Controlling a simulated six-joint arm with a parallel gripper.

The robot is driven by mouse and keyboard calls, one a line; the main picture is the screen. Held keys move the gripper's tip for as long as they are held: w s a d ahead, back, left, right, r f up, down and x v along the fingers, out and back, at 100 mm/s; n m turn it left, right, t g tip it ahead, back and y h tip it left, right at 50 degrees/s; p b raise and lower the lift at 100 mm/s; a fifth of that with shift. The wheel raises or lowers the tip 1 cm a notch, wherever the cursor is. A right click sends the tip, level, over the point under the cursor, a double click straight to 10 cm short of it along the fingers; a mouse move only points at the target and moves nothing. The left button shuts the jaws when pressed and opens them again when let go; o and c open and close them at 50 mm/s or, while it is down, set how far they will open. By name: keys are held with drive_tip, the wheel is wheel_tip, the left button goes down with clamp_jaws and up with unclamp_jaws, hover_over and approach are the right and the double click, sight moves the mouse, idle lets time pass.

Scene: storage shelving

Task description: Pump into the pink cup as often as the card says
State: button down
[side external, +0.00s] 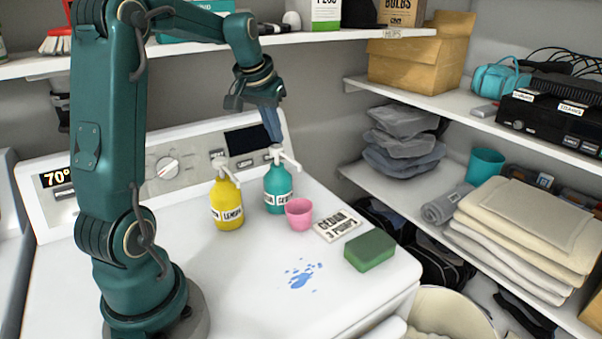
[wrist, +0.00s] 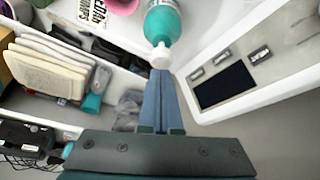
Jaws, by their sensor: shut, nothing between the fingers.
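The pink cup (side external: 299,214) stands on the white machine top beside the teal pump bottle (side external: 277,192), under the side where its nozzle points. The bottle is upright, its label only partly readable. The card (side external: 338,225) lies right of the cup and reads "CEDAR 3 PUMPS". A yellow pump bottle (side external: 226,203) labelled "LEMON" stands to the left. My gripper (side external: 275,138) is shut and empty, pointing down just above the teal bottle's white pump head (side external: 277,153). In the wrist view the fingertips (wrist: 160,74) meet the pump head's outline; I cannot tell whether they touch.
A green sponge (side external: 370,250) and a blue spill (side external: 301,275) lie on the machine top. The control panel (side external: 190,160) rises behind the bottles. An upper shelf (side external: 330,36) and side shelves with towels (side external: 525,225) border the space. The front of the top is mostly clear.

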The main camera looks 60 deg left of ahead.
drive_tip(key=shift+f, duration=1.15)
drive_tip(key=shift+r, duration=1.45)
drive_tip(key=shift+r, duration=3)
